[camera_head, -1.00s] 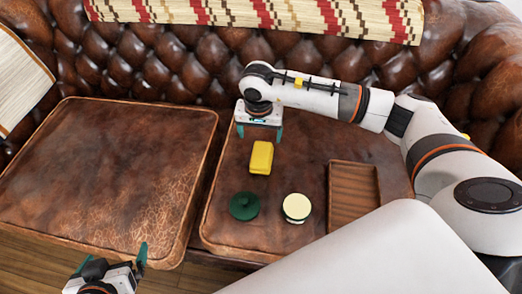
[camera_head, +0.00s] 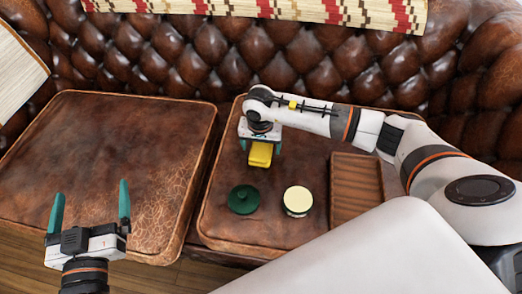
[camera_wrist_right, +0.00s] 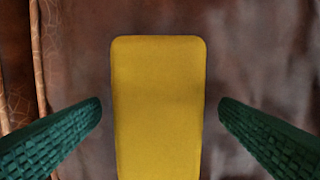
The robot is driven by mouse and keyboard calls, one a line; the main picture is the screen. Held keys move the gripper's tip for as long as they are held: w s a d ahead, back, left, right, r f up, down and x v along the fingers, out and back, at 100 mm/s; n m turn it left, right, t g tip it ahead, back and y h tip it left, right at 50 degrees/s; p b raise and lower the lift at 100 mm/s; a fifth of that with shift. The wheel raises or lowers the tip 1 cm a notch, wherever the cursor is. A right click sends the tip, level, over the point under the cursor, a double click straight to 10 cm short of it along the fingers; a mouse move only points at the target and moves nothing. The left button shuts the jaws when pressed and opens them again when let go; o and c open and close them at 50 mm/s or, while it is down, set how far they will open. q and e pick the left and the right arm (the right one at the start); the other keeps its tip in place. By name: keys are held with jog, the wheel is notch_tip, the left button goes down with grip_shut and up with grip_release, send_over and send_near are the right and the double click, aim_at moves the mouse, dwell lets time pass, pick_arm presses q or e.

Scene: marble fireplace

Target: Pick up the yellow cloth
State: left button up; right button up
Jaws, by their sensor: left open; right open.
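The yellow cloth (camera_head: 260,155) is a small rounded block shape lying on the right brown leather cushion. In the right wrist view the cloth (camera_wrist_right: 158,105) stands between the two green fingers, with a gap on each side. My right gripper (camera_head: 261,147) is open just above the cloth and hides its far part in the head view. My left gripper (camera_head: 90,207) is open and empty over the front edge of the left cushion.
A dark green round lidded item (camera_head: 243,199) and a cream-topped round jar (camera_head: 298,200) stand in front of the cloth. A brown wooden tray (camera_head: 357,190) lies to the right. The left cushion (camera_head: 110,150) is bare. A tufted sofa back (camera_head: 200,60) rises behind.

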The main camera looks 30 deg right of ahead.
aim_at(261, 145)
pick_arm(q)
jog(key=shift+r+t, duration=0.3)
jog(key=shift+r, duration=0.05)
pick_arm(e)
jog(key=shift+f, duration=0.25)
jog(key=c, duration=1.1)
jog(key=shift+r, duration=0.15)
jog(key=shift+r, duration=0.35)
notch_tip(261, 145, up, 8)
jog(key=shift+f+p, duration=0.1)
jog(key=shift+p, duration=1.15)
jog(key=shift+r, duration=0.65)
jog(key=o, duration=0.4)
pick_arm(q)
jog(key=s+a+f+g+y, duration=0.2)
jog(key=s+f+g, duration=0.1)
jog(key=f+g, duration=0.4)
notch_tip(261, 145, down, 2)
jog(key=shift+s+a+f, duration=0.2)
jog(key=shift+s, duration=0.15)
pick_arm(e)
jog(key=c, duration=0.3)
